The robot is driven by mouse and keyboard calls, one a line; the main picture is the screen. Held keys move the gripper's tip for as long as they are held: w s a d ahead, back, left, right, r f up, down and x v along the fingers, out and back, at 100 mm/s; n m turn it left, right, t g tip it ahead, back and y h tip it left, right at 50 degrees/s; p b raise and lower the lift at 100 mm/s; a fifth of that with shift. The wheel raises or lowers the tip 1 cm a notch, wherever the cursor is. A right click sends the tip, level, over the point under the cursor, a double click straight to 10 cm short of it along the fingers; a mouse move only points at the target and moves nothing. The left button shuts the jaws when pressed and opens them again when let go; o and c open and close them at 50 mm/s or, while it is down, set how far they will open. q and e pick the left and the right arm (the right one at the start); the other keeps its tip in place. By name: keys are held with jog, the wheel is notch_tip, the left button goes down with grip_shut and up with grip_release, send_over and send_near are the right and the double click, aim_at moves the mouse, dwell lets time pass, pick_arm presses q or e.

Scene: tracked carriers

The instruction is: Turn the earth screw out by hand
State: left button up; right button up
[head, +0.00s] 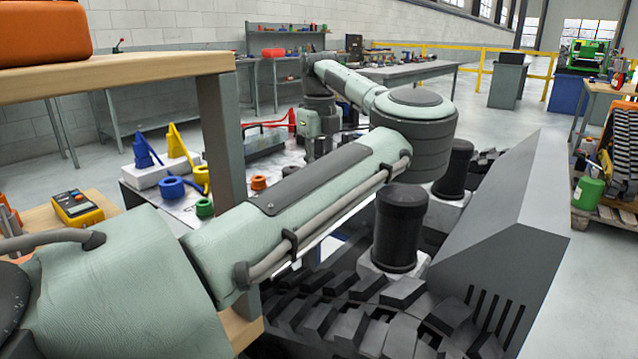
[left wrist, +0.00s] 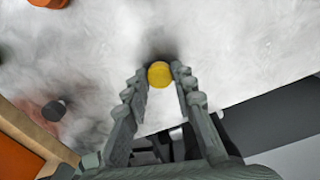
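A round brass-yellow knob, which looks like the earth screw (left wrist: 160,74), shows in the left wrist view against a pale, mottled surface. My left gripper (left wrist: 160,70) has one ridged finger on each side of it, and both fingertips appear to touch its sides. A dark shadow lies just beyond the tips. In the head view my left arm reaches from the lower left to the far bench, where my left gripper (head: 318,148) is small and dark; the screw cannot be made out there. My right gripper is in neither view.
A yellow meter (head: 77,208) lies on a wooden top at left. A tracked carrier (head: 500,235) with black cylinders stands close on the right.

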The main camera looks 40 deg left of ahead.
pick_arm(q)
jog(key=shift+r+n+p, duration=0.1)
jog(key=shift+n+p, duration=0.35)
jog(key=shift+n, duration=0.45)
jog(key=shift+c, duration=0.4)
jog(key=shift+n, duration=0.8)
jog(key=n+p, duration=0.1)
jog(key=n, duration=0.2)
jog(key=shift+n, duration=0.3)
jog(key=n, duration=0.2)
jog(key=shift+n, duration=0.4)
jog(key=shift+n+p, duration=0.5)
jog(key=shift+n, duration=0.3)
jog(key=o, duration=1)
jog(key=shift+o, duration=0.2)
